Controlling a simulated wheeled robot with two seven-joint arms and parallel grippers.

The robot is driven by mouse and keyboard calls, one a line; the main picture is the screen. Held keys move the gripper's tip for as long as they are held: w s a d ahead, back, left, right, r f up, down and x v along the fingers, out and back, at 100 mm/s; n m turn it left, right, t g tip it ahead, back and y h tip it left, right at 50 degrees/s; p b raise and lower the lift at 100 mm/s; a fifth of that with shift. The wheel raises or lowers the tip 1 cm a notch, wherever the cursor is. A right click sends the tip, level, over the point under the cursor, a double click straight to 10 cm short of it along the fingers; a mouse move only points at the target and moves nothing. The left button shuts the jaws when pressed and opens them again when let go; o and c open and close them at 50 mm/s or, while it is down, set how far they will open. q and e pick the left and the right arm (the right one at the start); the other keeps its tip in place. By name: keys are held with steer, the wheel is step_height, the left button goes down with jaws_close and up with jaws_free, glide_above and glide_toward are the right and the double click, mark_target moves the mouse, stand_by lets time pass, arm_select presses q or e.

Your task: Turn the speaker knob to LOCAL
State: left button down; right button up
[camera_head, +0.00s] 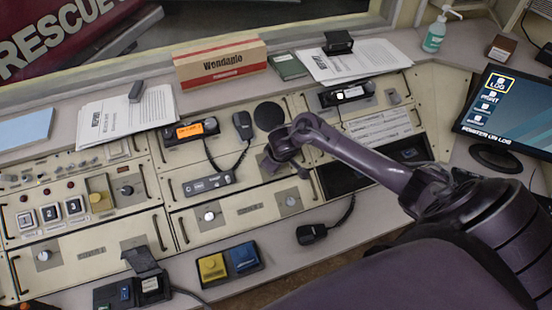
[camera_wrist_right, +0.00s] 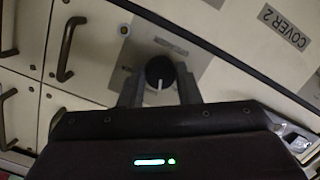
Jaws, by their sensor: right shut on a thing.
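The speaker knob (camera_wrist_right: 160,69) is a round black knob with a white pointer line, on a grey plate of the cream console panel. It shows in the right wrist view, where the pointer line runs down toward my gripper's body. The lettering around it is too blurred to read. My right gripper (camera_wrist_right: 158,84) has one finger on each side of the knob and is shut on it. In the head view my right gripper (camera_head: 273,160) reaches down to the console below the round black speaker grille (camera_head: 268,117), and it hides the knob. My left gripper is not in view.
A corded handset (camera_head: 243,124) and radio units (camera_head: 191,131) lie just left of my gripper. Metal handles (camera_wrist_right: 66,48) stick up from the panels. Another knob (camera_head: 290,201) is below. A monitor (camera_head: 505,110) stands at the right.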

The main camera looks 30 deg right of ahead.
steer(key=n, duration=0.3)
steer(key=shift+n+h, duration=0.3)
steer(key=shift+h, duration=0.1)
steer(key=n, duration=0.3)
steer(key=shift+n+h, duration=0.3)
steer(key=shift+n, duration=0.4)
steer(key=o, duration=1)
steer(key=shift+a, duration=0.1)
steer(key=shift+r, duration=0.1)
